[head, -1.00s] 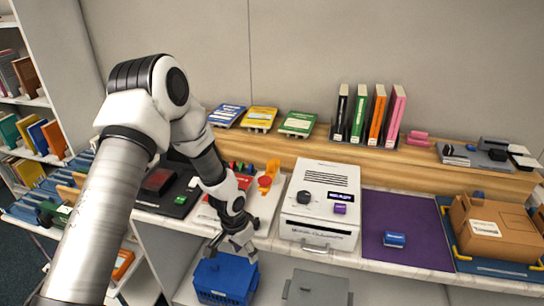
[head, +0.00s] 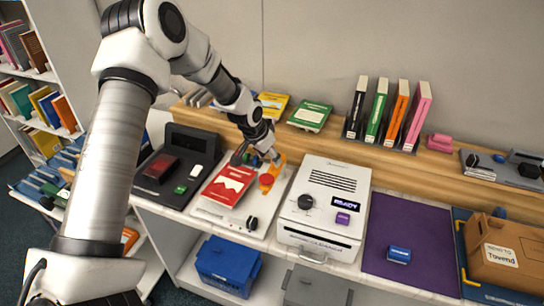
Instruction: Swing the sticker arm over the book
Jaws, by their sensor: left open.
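The orange sticker arm (head: 278,166) with a round red end (head: 266,180) stands at the right side of a white station on the counter. A red book (head: 228,186) with a white picture lies flat on that station (head: 206,210), left of the sticker arm. The sticker arm points forward beside the book, not across it. My left gripper (head: 256,162) is open, pointing down over the back of the station, with its fingers close to the sticker arm. I cannot tell whether they touch it. My right gripper is not in view.
A white machine (head: 325,190) reading READY stands right of the station. A black device (head: 165,172) is on its left. Several upright books (head: 380,110) and flat books (head: 310,114) are on the wooden ledge behind. A purple mat (head: 400,225) and a brown parcel (head: 505,250) are further right.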

